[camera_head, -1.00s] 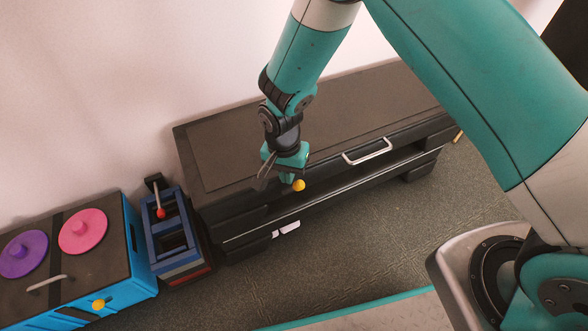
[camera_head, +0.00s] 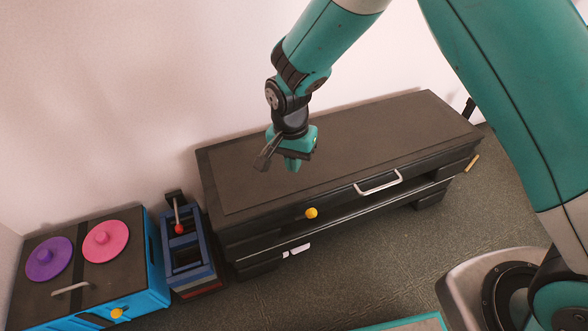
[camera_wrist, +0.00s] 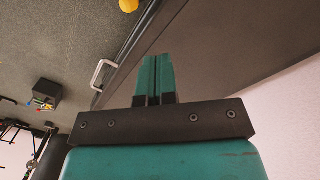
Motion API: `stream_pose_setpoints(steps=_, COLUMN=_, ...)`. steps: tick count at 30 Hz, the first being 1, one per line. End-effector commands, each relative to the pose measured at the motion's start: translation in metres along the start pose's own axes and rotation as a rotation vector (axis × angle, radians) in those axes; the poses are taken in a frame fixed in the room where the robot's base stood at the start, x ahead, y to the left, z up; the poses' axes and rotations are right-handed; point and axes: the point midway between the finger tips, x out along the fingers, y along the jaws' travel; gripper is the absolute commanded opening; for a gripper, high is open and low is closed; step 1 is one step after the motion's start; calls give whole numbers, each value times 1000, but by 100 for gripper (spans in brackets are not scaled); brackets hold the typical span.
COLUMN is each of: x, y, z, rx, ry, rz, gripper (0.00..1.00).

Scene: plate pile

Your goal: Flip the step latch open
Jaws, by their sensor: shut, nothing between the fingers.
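A yellow ball knob (camera_head: 311,213) sits at the front of the long black bench (camera_head: 330,143), left of its silver handle (camera_head: 378,183). The knob also shows at the top edge of the wrist view (camera_wrist: 129,5). I cannot tell for certain which part is the step latch. My gripper (camera_head: 292,165) is shut and empty. It hangs above the left part of the bench top, up and left of the knob and apart from it. In the wrist view its teal fingers (camera_wrist: 156,78) are together.
On the left, a blue frame (camera_head: 190,259) holds a lever with a red ball (camera_head: 179,229). Beside it stands a blue box (camera_head: 154,296) with purple (camera_head: 49,258) and pink (camera_head: 105,240) discs and another yellow knob (camera_head: 117,313). Grey floor lies open in front of the bench.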

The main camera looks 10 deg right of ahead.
Motion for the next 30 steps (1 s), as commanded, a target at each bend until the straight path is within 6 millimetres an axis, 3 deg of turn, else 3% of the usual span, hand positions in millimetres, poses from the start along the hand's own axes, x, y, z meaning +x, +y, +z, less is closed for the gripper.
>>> stream_pose_setpoints(steps=13, x=-5, y=1, z=-1, rx=-5, ry=2, rz=3, gripper=0)
stream_pose_setpoints(steps=21, x=-6, y=-12, z=14, rx=-241, ry=100, rz=123, gripper=0)
stream_pose_setpoints(steps=30, x=-12, y=-12, z=15, rx=-275, ry=112, rz=147, gripper=0)
